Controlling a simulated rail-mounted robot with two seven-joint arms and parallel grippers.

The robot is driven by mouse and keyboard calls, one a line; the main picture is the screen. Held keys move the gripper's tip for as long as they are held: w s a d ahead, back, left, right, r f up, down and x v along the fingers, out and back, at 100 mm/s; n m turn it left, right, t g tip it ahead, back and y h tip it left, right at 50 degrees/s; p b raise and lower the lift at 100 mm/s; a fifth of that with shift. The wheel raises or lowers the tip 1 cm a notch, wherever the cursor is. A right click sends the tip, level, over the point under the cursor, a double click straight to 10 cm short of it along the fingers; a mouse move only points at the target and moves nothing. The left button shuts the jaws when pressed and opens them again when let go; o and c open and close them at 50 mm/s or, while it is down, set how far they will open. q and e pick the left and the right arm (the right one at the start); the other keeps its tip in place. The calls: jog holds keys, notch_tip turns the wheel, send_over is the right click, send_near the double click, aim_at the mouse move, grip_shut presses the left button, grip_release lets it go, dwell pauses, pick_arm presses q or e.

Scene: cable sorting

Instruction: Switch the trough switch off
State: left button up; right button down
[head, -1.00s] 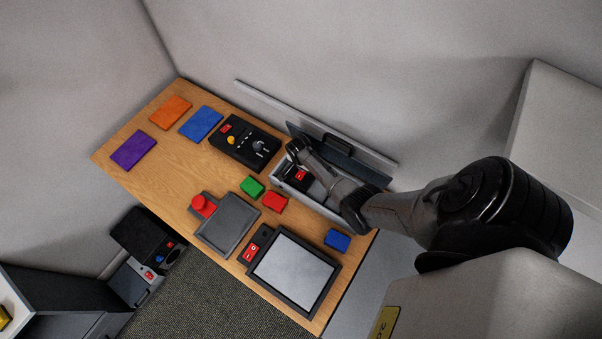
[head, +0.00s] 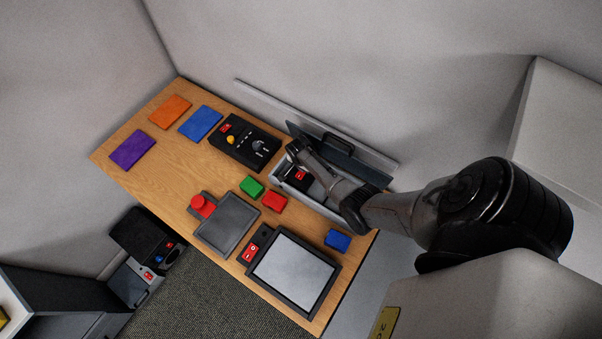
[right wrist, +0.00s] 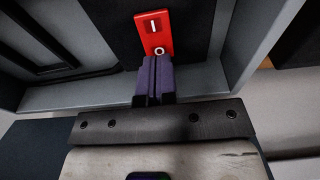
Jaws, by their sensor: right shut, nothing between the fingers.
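The trough (head: 322,205) is a grey open box at the back right of the table, with its dark lid (head: 345,156) raised behind it. Inside it is a red rocker switch (head: 300,175), marked with a bar and a circle. The switch also shows in the right wrist view (right wrist: 154,32). My right gripper (right wrist: 154,66) is shut and empty, its purple fingertips at the circle end of the switch; I cannot tell whether they touch it. In the head view my right arm covers part of the trough. My left gripper is not in view.
A black control box (head: 244,142) stands left of the trough. Green (head: 252,187), red (head: 275,201) and blue (head: 338,239) blocks lie in front. Nearer are a grey plate with a red button (head: 203,206) and a pale panel (head: 294,272) with another red switch (head: 251,251).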

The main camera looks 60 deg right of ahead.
jog(key=shift+f, duration=0.4)
jog(key=shift+f+b, duration=0.25)
jog(key=shift+b, duration=0.25)
notch_tip(320, 180, up, 4)
jog(key=p, duration=0.4)
notch_tip(320, 180, up, 3)
jog(key=p, duration=0.3)
dwell(0.4)
dwell(0.5)
